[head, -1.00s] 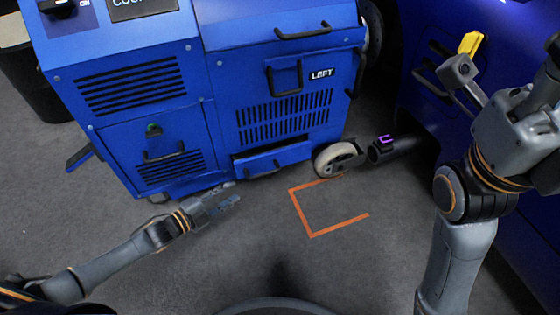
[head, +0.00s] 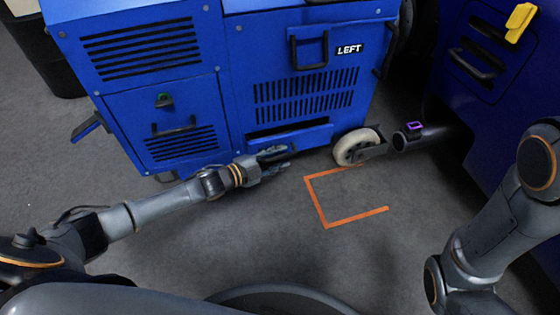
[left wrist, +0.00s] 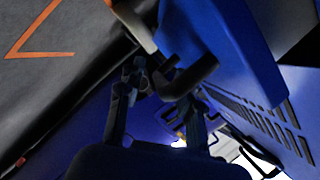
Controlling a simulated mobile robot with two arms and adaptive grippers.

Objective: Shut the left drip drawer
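The left drip drawer (head: 305,137) is a low blue front under the vents of the panel marked LEFT. It stands out from the cabinet, with a dark gap along its top edge. My left gripper (head: 276,157) is low at the front of the drawer, by its handle, and partly hides it. In the left wrist view, the drawer's blue front (left wrist: 225,45) and black handle (left wrist: 188,78) are close to the fingertips. The fingers of my left gripper (left wrist: 158,95) are apart, with nothing clearly held. Whether they touch the handle I cannot tell. My right gripper is out of view.
A caster wheel (head: 356,147) and a dark cylinder with a purple-lit part (head: 414,131) are right of the drawer. An orange floor marking (head: 322,205) lies in front on clear floor. Another blue unit (head: 470,110) with a yellow piece (head: 521,20) stands right.

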